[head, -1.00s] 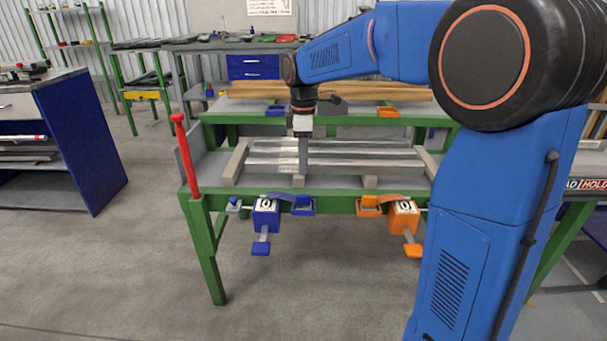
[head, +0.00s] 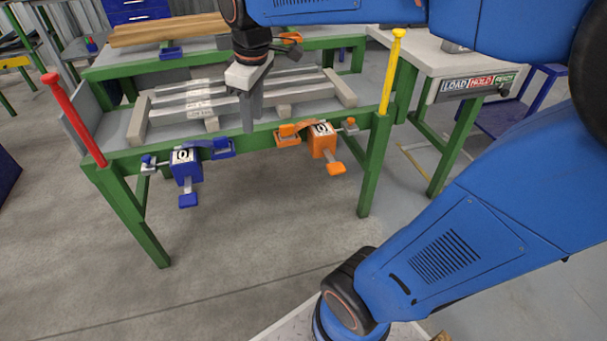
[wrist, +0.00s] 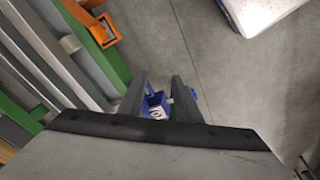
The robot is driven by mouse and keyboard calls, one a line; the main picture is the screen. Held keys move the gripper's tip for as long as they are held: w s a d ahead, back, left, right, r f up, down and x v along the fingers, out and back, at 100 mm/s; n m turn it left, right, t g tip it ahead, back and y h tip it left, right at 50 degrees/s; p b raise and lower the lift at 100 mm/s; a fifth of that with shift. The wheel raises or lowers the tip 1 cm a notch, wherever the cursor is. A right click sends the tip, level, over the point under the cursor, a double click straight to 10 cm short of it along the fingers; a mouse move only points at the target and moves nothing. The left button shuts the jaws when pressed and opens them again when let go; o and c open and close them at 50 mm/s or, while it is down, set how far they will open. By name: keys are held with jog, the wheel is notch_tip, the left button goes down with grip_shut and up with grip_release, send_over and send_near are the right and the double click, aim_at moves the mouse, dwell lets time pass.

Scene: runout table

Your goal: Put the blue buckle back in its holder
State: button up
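A blue ratchet box (head: 186,167) marked 0 hangs at the near rail of the green table, with a blue pedal-like tab below it. A blue buckle-like piece (head: 222,147) sits to its right at the rail, joined by a blue strap; I cannot tell whether it rests in a holder. My gripper (head: 249,125) is in front of the near rail, right of the blue piece and left of the orange one. In the wrist view my gripper (wrist: 160,95) has its fingers apart, and the blue box (wrist: 156,105) shows beyond and between them. Nothing is held.
An orange ratchet box (head: 322,140) with an orange buckle piece (head: 288,132) hangs at the same rail. Metal bars (head: 235,95) lie on the table. A red post (head: 75,120) and a yellow post (head: 390,72) stand at its ends. The floor in front is clear.

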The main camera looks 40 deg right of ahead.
jog(key=s+d+f+m+t, duration=0.1)
jog(key=s+f+m, duration=0.2)
jog(key=s, duration=0.5)
jog(key=s+d+f+m+t, duration=0.1)
jog(key=s+f+m, duration=0.3)
jog(key=s, duration=0.4)
jog(key=shift+s+d+f+m+t, duration=0.3)
jog(key=shift+s+f, duration=0.05)
jog(key=shift+s, duration=0.05)
